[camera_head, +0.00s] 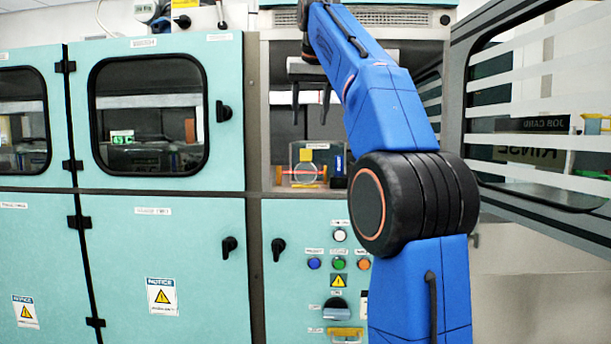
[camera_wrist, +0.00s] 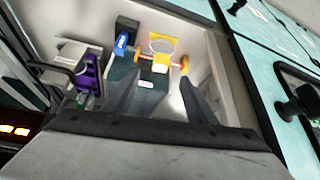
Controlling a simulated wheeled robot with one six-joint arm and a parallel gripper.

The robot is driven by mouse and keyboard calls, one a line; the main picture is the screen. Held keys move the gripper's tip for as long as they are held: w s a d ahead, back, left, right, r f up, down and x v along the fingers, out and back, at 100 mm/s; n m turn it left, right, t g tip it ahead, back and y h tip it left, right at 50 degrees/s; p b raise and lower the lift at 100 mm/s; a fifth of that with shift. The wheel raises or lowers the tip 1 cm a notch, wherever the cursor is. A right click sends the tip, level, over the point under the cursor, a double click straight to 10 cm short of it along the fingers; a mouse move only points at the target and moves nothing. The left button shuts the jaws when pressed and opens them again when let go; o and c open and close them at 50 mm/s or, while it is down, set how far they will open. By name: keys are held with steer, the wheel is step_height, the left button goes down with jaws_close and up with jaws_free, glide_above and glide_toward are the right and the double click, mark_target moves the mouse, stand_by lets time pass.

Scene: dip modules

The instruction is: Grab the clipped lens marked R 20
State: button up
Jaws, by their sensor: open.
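A clear round lens (camera_head: 306,174) stands in the open bay, with a yellow tag (camera_head: 306,155) above it and an orange-red bar across it. No R 20 marking is legible.
A blue item (camera_head: 338,165) stands right of the lens. The wrist view shows a purple-and-grey device (camera_wrist: 88,72) at left. Bay walls enclose the space, and an open windowed door (camera_head: 540,125) stands at right. A closed teal door (camera_head: 152,112) is at left.

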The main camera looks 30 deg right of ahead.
glide_toward(305, 164)
steer(key=w+f, duration=0.1)
steer(key=w+d+f, duration=0.2)
steer(key=w+f, duration=0.1)
steer(key=shift+d, duration=0.1)
steer(key=shift+x, duration=2.85)
steer(key=c, duration=1.2)
